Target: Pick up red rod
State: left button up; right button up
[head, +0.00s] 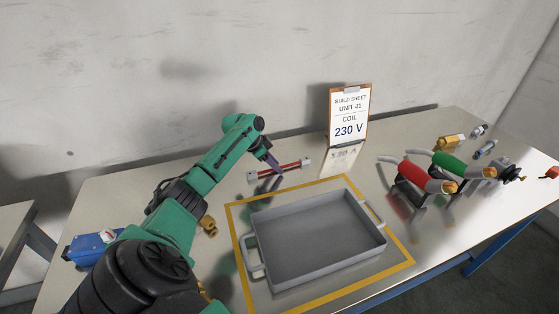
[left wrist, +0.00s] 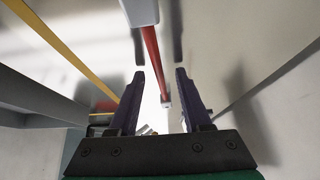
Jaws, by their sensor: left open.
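The red rod (head: 290,166) lies near the back of the table, behind the grey tray, with a pale block at each end. My left gripper (head: 274,164) is open, with dark purple fingers, at the rod's middle. In the left wrist view, the red rod (left wrist: 152,52) runs lengthwise between the two open fingertips of my left gripper (left wrist: 160,74). I cannot tell whether the fingers reach down around it; no contact shows. My right gripper is not in view.
A grey tray (head: 254,223) with handles sits inside a yellow outline in front. A build sheet (head: 349,115) stands behind, right of the rod. Red (head: 415,174) and green (head: 449,162) cylinders rest on stands at right. A blue box (head: 88,246) is at left.

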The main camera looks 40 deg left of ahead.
pick_arm(q)
grip_shut()
jog(key=shift+r, duration=0.15)
